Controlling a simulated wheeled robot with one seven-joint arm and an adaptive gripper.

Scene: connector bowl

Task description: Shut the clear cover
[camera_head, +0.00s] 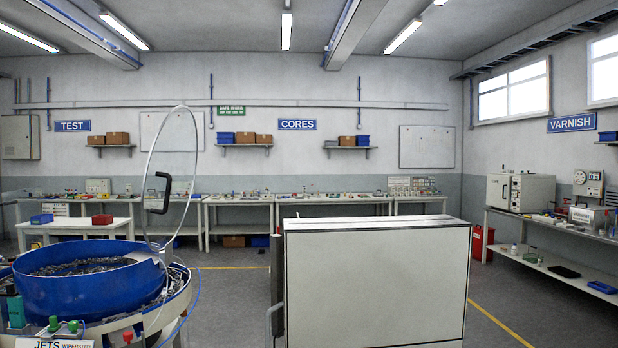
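The clear cover (180,150) is a round transparent disc with a thin pale rim. It stands raised, nearly upright, at the right side of the blue bowl (40,290). A black handle (158,193) is fixed to the cover's face. The bowl is open at the top, and many small dark parts (85,266) lie in it. My gripper is not in view, so its place relative to the cover and its state are not shown.
A large pale cabinet (375,285) stands in the centre foreground, right of the bowl. Grey floor (232,290) is clear between them. A white sign (55,343) and small green fittings (17,312) are at the bowl's front. Benches (335,198) line the far wall.

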